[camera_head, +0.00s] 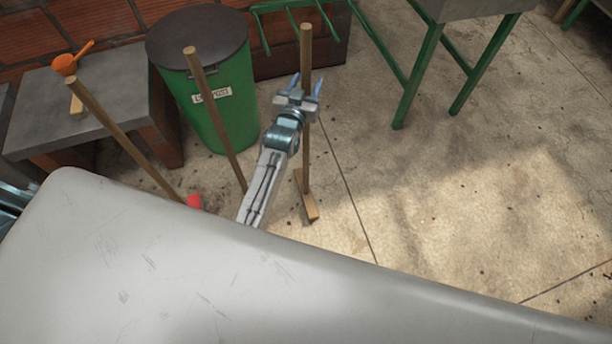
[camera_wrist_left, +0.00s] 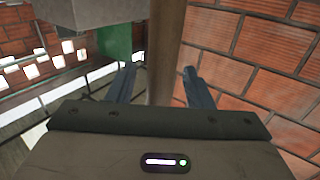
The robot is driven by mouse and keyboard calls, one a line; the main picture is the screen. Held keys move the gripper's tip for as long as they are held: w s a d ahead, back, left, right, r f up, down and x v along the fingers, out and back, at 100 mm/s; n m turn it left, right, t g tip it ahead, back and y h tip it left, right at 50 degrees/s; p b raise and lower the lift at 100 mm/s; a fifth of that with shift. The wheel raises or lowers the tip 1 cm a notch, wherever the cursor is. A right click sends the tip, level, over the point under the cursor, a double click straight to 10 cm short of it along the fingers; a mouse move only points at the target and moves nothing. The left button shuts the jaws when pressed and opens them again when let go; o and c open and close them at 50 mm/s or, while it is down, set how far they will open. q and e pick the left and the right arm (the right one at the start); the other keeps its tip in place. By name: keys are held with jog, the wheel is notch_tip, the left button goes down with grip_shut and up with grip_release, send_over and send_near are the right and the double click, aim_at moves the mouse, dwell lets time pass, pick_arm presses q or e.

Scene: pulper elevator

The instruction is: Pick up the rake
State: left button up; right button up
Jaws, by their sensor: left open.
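The rake (camera_head: 306,150) stands upright, a long wooden handle with a flat wooden head (camera_head: 307,200) on the floor. My left gripper (camera_head: 305,85) is open at the upper part of this handle, with the handle between its two blue fingers. In the left wrist view the handle (camera_wrist_left: 165,45) rises between the open fingers (camera_wrist_left: 158,80), with a gap visible on the left side; contact on the right cannot be told. My right gripper is not in view.
Two more wooden handles, a middle one (camera_head: 215,115) and a left one (camera_head: 120,135), stand nearby. Behind are a green bin (camera_head: 228,125), a concrete bench (camera_head: 35,110) with an orange scoop (camera_head: 66,64), and a green-legged stand (camera_head: 418,75). Floor (camera_head: 450,190) at right is clear.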

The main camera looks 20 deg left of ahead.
pick_arm(q)
grip_shut()
dwell(1.3)
jog(key=shift+r, duration=0.1)
